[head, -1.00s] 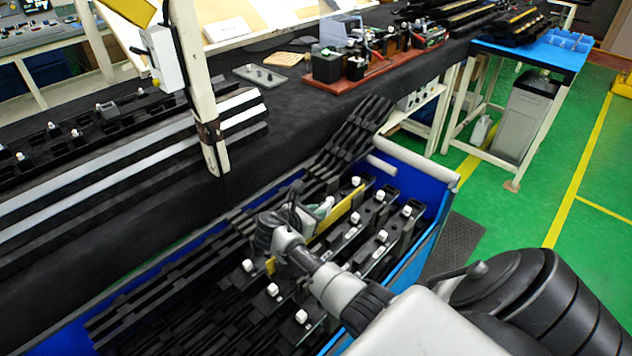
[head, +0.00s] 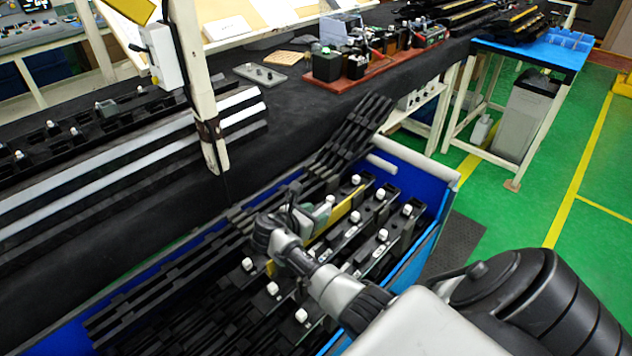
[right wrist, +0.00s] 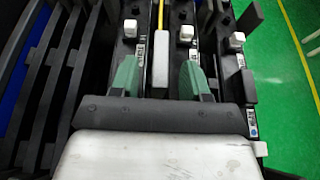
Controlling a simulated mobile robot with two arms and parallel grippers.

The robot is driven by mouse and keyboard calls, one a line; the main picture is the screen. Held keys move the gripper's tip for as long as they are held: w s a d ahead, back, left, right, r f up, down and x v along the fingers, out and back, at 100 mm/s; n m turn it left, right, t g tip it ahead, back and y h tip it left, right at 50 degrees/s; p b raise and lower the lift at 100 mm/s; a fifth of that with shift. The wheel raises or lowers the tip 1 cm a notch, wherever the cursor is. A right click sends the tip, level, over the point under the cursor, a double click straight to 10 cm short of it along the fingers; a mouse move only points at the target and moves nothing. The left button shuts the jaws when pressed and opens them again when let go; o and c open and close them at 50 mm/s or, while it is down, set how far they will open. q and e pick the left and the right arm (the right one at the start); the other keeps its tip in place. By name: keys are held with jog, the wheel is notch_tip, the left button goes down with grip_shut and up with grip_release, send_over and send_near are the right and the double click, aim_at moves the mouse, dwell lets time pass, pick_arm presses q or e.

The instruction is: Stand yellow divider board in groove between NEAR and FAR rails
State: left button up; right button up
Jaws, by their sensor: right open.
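The yellow divider board (head: 346,208) shows in the head view as a thin yellow strip among the black rails in the blue bin. It seems to stand on edge, but its foot is hidden, so I cannot tell how it sits in a groove. In the right wrist view its yellow edge (right wrist: 160,14) runs away between two black rails. My right gripper (head: 322,213) is over the board; in the right wrist view (right wrist: 159,80) its two green fingers are apart, one on each side of the board's line. A pale block (right wrist: 158,60) lies on that line. My left gripper is out of view.
The blue bin (head: 408,168) holds several black rails with white knobs close around my right gripper. A cream post (head: 207,130) rises by the black-covered table at left. Slanted black strips (head: 352,135) lean at the bin's back. Green floor is free at right.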

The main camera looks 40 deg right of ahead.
jog(key=v, duration=1)
